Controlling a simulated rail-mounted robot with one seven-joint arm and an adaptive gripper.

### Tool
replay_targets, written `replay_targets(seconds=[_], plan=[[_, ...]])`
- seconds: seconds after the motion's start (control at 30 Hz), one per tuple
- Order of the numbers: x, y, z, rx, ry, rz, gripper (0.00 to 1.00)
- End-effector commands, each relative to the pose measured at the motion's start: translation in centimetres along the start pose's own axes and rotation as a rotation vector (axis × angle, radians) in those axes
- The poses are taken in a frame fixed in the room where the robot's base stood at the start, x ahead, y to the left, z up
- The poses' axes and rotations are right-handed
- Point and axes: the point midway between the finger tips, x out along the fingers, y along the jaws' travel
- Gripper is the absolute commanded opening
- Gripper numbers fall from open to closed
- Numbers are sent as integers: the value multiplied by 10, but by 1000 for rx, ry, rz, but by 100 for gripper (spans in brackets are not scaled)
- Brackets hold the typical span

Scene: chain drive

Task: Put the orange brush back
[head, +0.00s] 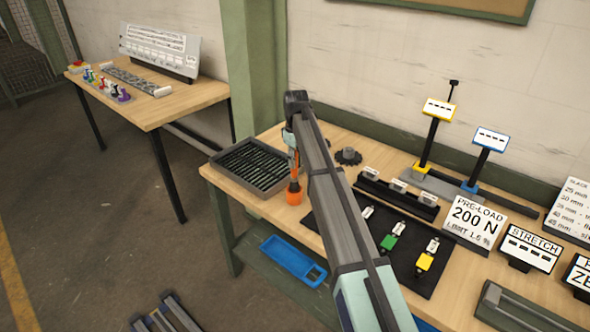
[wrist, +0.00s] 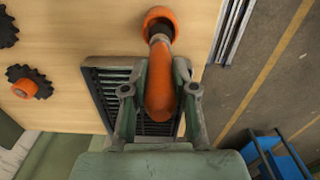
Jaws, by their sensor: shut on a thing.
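The orange brush (wrist: 160,88) is held by its handle between the fingers of my gripper (wrist: 158,88), which is shut on it. Its dark lower end points at the mouth of an orange cup (wrist: 160,20) and overlaps that mouth in the wrist view. In the head view the brush (head: 293,160) hangs upright in my gripper (head: 292,150), directly above the orange cup (head: 293,195) on the bench. Its lower end meets the cup's rim there. I cannot tell how deep it sits inside.
A grey slatted tray (head: 214,160) lies left of the cup, at the bench's end. A dark sprocket (head: 348,156) lies to the right. A black mat (head: 395,264) with tagged parts and label stands occupy the bench further right. A blue tray (head: 283,255) is on the lower shelf.

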Motion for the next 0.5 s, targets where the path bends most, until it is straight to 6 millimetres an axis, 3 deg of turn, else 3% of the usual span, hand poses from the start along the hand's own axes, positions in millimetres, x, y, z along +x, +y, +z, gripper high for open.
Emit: replay_targets(seconds=[0.27,0.5], plan=[[18,0,0,0,0,0,0],[47,0,1,0,-2,-1,0]])
